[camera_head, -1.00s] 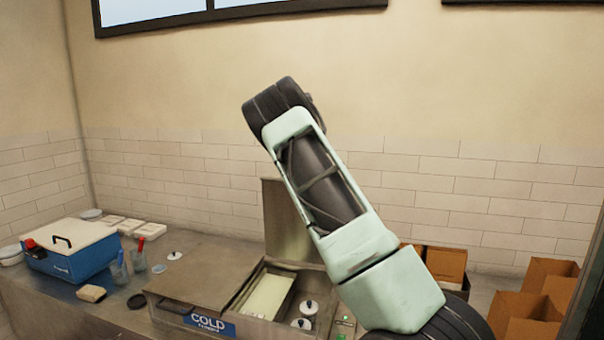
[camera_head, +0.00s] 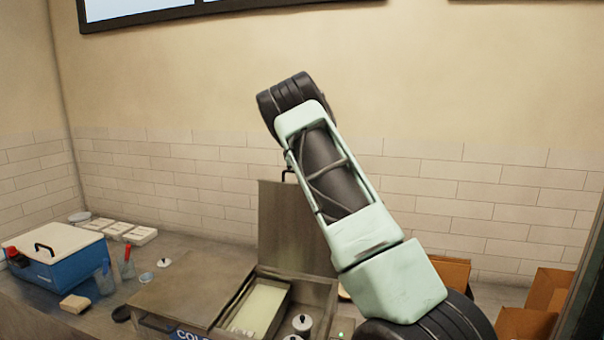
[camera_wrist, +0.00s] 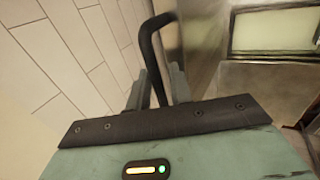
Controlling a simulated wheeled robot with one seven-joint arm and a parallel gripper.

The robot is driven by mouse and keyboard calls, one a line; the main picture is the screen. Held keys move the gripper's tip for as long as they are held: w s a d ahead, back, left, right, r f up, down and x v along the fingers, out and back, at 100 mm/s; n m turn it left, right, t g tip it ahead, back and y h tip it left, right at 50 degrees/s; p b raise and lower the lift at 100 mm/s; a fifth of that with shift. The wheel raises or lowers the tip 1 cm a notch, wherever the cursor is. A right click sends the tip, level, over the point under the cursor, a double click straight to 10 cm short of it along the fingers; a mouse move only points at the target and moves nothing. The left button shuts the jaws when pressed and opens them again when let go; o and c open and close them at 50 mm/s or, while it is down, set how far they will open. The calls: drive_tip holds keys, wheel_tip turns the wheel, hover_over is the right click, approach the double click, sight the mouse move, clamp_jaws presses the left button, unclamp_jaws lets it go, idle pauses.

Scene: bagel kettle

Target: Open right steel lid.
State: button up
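The right steel lid (camera_head: 290,222) of the cold box stands raised, about upright, at the back of the open right compartment. Its dark handle (camera_head: 289,174) shows at the top edge, partly behind my arm. In the wrist view the black bent handle (camera_wrist: 146,48) rises between the two fingers of my gripper (camera_wrist: 158,90). The fingers are apart, with gaps beside the handle, and do not look closed on it. The lid's steel face (camera_wrist: 200,35) lies just right of the fingers. My gripper is hidden behind my arm in the head view.
The left steel lid (camera_head: 188,292) lies flat. Inside the open compartment are a pale tray (camera_head: 259,310) and lidded canisters (camera_head: 302,323). A blue cooler (camera_head: 58,262) stands far left. Cardboard boxes (camera_head: 547,290) are at right. The tiled wall (camera_head: 190,180) is close behind the lid.

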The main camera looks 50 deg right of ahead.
drive_tip(key=shift+f, duration=0.1)
drive_tip(key=b+v, duration=0.5)
drive_tip(key=v, duration=1.2)
drive_tip(key=shift+r+b, duration=0.3)
drive_tip(key=shift+b, duration=0.1)
drive_tip(key=shift+a, duration=0.1)
